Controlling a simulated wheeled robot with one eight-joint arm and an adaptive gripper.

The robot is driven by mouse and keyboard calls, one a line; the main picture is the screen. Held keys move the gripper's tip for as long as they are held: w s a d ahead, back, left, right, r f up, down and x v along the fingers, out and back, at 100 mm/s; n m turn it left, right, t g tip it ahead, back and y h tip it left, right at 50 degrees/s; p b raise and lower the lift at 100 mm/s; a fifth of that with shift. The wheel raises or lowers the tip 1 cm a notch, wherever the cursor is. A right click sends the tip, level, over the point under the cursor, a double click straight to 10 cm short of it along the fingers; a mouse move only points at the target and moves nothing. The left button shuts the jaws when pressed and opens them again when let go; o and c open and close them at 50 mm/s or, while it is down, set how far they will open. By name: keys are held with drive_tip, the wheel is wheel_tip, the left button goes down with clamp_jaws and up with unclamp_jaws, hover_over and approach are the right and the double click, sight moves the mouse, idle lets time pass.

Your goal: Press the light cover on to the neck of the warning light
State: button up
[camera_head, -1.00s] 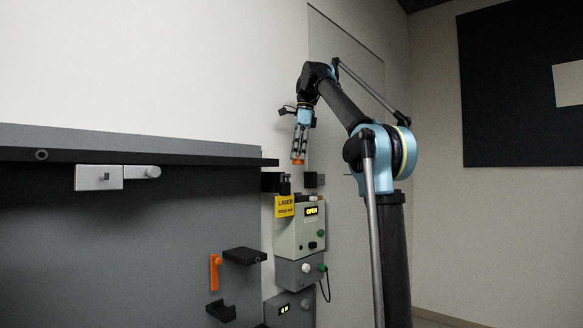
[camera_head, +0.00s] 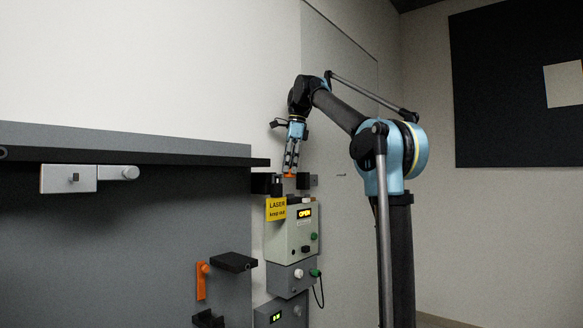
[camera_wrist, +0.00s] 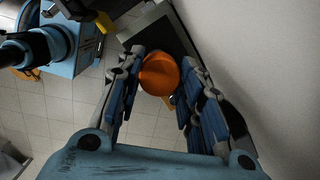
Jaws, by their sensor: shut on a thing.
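The orange light cover (camera_head: 289,175) is in my gripper (camera_head: 291,167), whose fingers point down. In the wrist view the cover (camera_wrist: 158,73) is a round orange dome between the blue-padded fingers (camera_wrist: 160,80). In the head view it is level with the tops of two black blocks, one to each side, above the instrument stack. The warning light's neck cannot be made out; the cover and fingers may hide it. I cannot tell whether the cover touches it.
Below are a grey-green box (camera_head: 291,236) with a lit OPEN display, a yellow LASER sign (camera_head: 276,209), and grey boxes with knobs. A dark panel with an orange handle (camera_head: 202,281) and black bracket (camera_head: 234,262) stands left. The wall is close behind.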

drive_tip(key=shift+d+f, duration=0.1)
drive_tip(key=shift+f, duration=2.2)
drive_tip(key=shift+f, duration=1.15)
drive_tip(key=o, duration=1.3)
drive_tip(key=shift+f, duration=0.1)
drive_tip(key=shift+o, duration=0.2)
wheel_tip(320, 180, up, 16)
drive_tip(key=d, duration=0.1)
drive_tip(key=shift+w+d, duration=0.15)
drive_tip(key=shift+d, duration=0.25)
